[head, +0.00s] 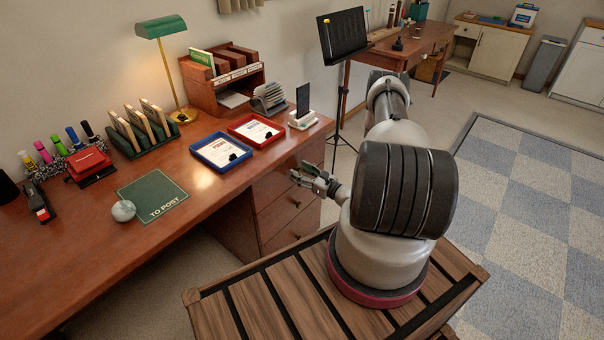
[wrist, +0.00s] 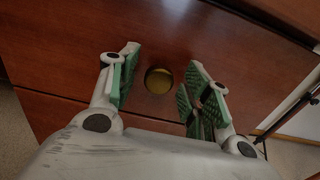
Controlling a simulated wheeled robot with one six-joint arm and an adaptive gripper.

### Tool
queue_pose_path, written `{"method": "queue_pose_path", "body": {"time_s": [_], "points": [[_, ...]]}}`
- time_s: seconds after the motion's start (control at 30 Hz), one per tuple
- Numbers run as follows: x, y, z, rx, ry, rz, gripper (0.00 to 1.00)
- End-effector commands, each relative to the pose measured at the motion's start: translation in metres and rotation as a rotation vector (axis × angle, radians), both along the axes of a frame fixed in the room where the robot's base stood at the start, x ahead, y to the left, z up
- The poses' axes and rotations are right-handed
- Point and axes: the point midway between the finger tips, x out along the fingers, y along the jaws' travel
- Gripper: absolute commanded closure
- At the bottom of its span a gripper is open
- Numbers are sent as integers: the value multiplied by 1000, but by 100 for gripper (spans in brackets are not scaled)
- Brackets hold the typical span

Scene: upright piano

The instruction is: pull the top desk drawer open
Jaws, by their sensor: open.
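The desk (head: 95,235) stands at the left in the head view, with a stack of reddish-brown drawers under its right end. The top drawer (head: 285,175) is partly hidden behind my gripper (head: 299,176) and looks shut. In the wrist view a round brass knob (wrist: 159,80) sits on a drawer front (wrist: 75,55). My gripper (wrist: 161,60) is open, with one green-padded finger on each side of the knob. A gap shows between the knob and each finger. I cannot tell how deep the fingertips reach.
Lower drawers with brass knobs (head: 297,205) lie below. A red tray (head: 256,131), a blue tray (head: 221,152) and a phone stand (head: 302,117) rest on the desktop above. A music stand (head: 341,40) stands behind.

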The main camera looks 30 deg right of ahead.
Motion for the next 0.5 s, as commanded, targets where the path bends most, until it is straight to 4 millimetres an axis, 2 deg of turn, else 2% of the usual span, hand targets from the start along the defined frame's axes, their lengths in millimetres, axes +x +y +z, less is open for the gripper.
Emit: {"method": "queue_pose_path", "body": {"time_s": [0.13, 0.4, 0.5], "points": [[0, 0, 0, 0, 0, 0, 54], [0, 0, 0, 0, 0, 0, 100], [-1, 0, 0, 0, 1, 0, 100]]}}
